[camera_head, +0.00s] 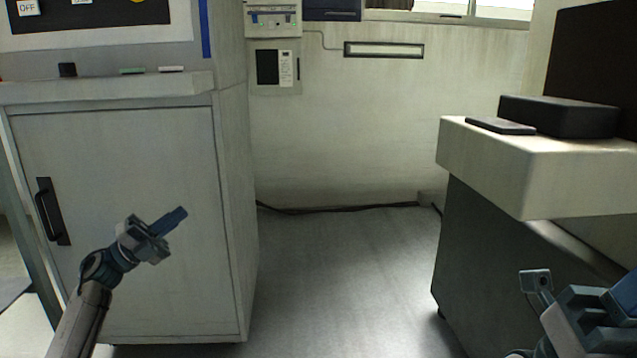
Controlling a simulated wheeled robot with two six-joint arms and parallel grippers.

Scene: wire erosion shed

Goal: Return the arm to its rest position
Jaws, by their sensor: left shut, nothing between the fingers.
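My left arm comes in from the lower left. Its gripper (176,218) is shut and empty, held in front of the white cabinet's door (130,170) and pointing up and to the right. My right arm shows at the lower right corner, in front of the dark base of the right-hand counter. Parts of it are cut off by the picture's edge, and I cannot make out whether its fingers are open or shut.
The white cabinet has a black handle (53,211) and a ledge (110,88) with small items. A pale counter (490,160) at the right carries a black box (560,116) and a flat dark slab (500,126). The grey floor (340,270) between them is clear; a black cable lies along the wall.

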